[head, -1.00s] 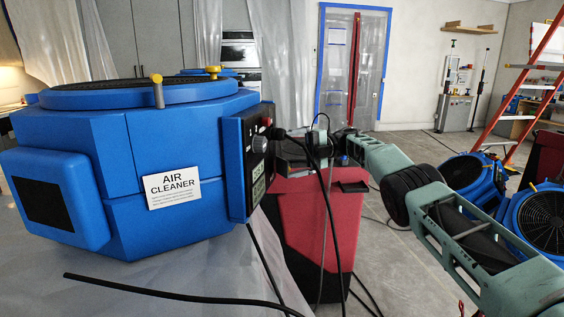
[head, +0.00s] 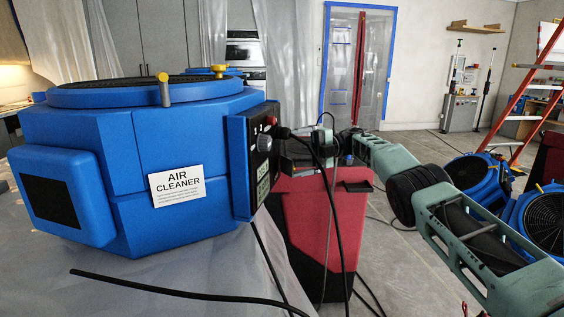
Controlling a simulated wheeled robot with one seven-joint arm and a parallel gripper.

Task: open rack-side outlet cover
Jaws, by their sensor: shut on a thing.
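The blue air cleaner (head: 130,160) stands at the left, with a black control panel (head: 262,165) on its right side. My arm reaches in from the lower right, and my gripper (head: 300,148) is at its far end, just right of the panel. It is partly hidden by black cables and looks small and dark. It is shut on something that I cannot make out. No outlet cover can be told apart, and nor can a rack; the area around my fingertips is hidden.
A red and black case (head: 315,230) stands below my arm. Blue fans (head: 540,220) and a red ladder (head: 535,90) are at the right. Floor is clear toward the back.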

